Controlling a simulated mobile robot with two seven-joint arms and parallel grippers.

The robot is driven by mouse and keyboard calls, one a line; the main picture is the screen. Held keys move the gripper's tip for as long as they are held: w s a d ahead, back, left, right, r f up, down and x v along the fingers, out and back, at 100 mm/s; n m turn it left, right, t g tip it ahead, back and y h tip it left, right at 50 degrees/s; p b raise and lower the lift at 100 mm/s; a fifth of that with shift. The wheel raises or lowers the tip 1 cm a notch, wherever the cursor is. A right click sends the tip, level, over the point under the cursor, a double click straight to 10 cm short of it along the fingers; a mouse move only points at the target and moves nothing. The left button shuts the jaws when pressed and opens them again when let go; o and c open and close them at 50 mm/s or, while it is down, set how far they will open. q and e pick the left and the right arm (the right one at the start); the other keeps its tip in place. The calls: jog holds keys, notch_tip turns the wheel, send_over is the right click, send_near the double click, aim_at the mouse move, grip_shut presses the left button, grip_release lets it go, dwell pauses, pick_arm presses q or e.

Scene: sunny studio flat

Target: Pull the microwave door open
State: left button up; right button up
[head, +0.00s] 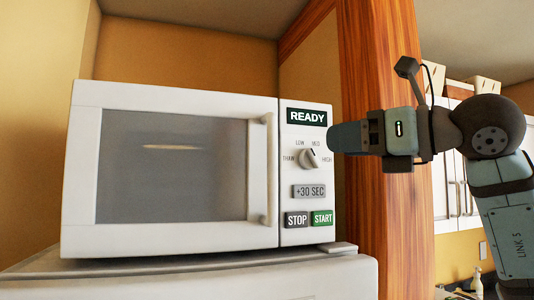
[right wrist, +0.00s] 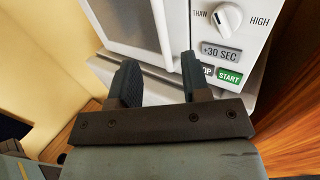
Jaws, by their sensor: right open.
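The white microwave (head: 180,245) stands with its door (head: 88,170) closed flat against the front. The door has a dark grey window and a vertical white handle (head: 265,170) at its right edge, beside the control panel. My right gripper (head: 340,138) is in front of the panel's right edge and the wooden post, right of the handle in the head view. In the right wrist view the gripper (right wrist: 160,80) is open and empty. The handle (right wrist: 163,30) shows ahead, between the directions of the two fingers, apart from them. My left gripper is out of view.
The panel carries a dial (head: 308,158), a READY display and STOP and START (head: 322,218) buttons. The microwave sits on a white appliance top (head: 190,280). A wooden post (head: 375,230) stands close at right, with white cabinets (head: 445,200) behind. Space before the door looks clear.

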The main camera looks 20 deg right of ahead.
aim_at(276, 148)
jog(key=p+x, duration=0.4)
jog(key=x, duration=0.8)
jog(key=shift+w+a+r, duration=0.1)
jog(key=shift+w+r, duration=0.05)
jog(key=shift+w+a, duration=0.35)
jog(key=shift+w, duration=0.15)
jog(key=shift+s, duration=0.1)
grip_shut()
